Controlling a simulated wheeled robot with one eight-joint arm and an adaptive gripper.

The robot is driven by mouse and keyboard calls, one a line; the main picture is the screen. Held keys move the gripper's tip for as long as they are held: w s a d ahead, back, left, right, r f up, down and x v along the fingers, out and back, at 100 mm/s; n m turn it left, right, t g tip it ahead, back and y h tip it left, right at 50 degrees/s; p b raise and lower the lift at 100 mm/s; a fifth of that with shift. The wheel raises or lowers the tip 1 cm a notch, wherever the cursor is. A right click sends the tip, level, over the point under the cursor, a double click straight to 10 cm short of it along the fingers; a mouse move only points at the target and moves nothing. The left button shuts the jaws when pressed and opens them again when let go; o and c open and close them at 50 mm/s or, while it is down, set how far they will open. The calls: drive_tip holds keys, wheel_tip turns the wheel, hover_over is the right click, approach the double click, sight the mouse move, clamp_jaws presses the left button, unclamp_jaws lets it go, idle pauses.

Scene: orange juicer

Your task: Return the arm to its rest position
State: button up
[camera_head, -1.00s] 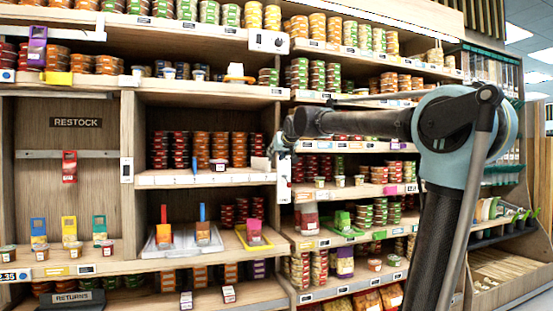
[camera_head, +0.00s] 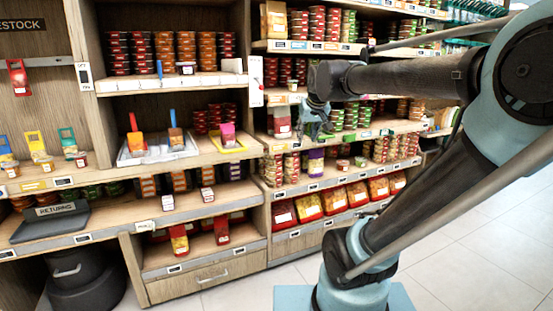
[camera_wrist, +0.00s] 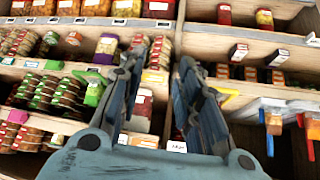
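My arm stretches from the right side of the head view toward the shelves. My gripper (camera_head: 318,118) hangs at its far end, pointing down, with the stocked shelves behind it. In the wrist view my gripper (camera_wrist: 160,66) shows two blue-grey fingers standing apart, with nothing between them. The gripper is open and empty. Shelf fronts and packages show beyond the fingertips. Whether the fingers clear the shelf edge by much is hard to tell.
A wooden shelf unit (camera_head: 155,227) full of cans and packets spans the left and middle. A white tray (camera_head: 185,150) and a yellow tray (camera_head: 241,142) stand on its counter. A black bin (camera_head: 84,279) stands at lower left. The tiled floor (camera_head: 480,215) at right is clear.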

drive_tip(key=s+d+f+m+g, duration=0.1)
drive_tip(key=s+d+f, duration=0.3)
drive_tip(key=s+f, duration=0.7)
drive_tip(key=s+d+f+m+g+h, duration=0.1)
drive_tip(key=s+d+f+g, duration=0.3)
drive_tip(key=s+f, duration=0.8)
drive_tip(key=shift+d, duration=0.15)
drive_tip(key=shift+f, duration=0.1)
drive_tip(key=shift+w+f, duration=0.2)
drive_tip(key=shift+w, duration=0.25)
